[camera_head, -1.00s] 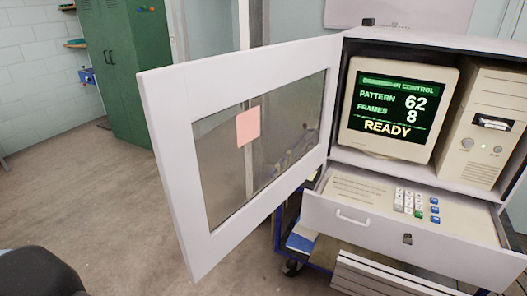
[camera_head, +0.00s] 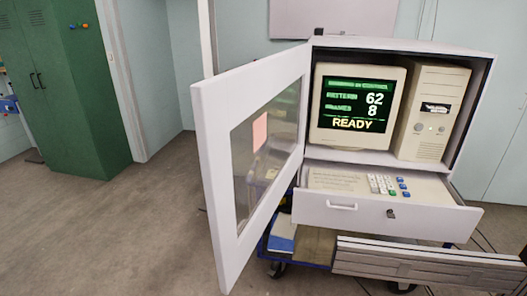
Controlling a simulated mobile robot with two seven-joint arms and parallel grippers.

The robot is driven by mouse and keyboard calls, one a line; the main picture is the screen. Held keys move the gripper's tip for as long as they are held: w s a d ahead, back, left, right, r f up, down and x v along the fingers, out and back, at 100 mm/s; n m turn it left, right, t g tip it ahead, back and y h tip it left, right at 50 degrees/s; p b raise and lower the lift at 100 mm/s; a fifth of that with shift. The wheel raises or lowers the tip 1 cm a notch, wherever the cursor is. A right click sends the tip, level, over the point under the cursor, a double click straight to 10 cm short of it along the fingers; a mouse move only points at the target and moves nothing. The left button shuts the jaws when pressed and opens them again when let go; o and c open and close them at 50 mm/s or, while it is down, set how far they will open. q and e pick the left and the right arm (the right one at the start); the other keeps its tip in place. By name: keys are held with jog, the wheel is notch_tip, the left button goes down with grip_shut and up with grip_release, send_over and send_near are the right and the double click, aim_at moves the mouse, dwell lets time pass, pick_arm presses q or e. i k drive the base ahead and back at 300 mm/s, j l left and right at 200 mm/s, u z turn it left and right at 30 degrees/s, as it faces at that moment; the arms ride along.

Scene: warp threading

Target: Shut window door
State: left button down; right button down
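The window door (camera_head: 213,164) is a white-framed door with a glass pane (camera_head: 246,172) and a pink note (camera_head: 260,132) on it. It is hinged at the left side of the white cabinet (camera_head: 403,45) and stands wide open, swung out towards me. Inside the cabinet are a monitor (camera_head: 329,137) with a green READY screen and a beige computer tower (camera_head: 430,113). Below them, a drawer (camera_head: 322,215) with a keypad (camera_head: 388,185) is pulled out. Neither of my grippers is in view.
The cabinet stands on a blue wheeled cart (camera_head: 266,246). A grey slatted panel (camera_head: 425,262) is low in front, at the right. A green locker (camera_head: 66,85) stands at the back left. The floor (camera_head: 120,225) left of the door is clear.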

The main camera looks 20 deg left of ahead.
aim_at(222, 102)
jog(key=j+z, duration=0.25)
jog(key=j, duration=0.65)
jog(key=i+j, duration=0.1)
jog(key=j, duration=0.25)
jog(key=i+j+z, duration=0.1)
jog(key=j, duration=0.2)
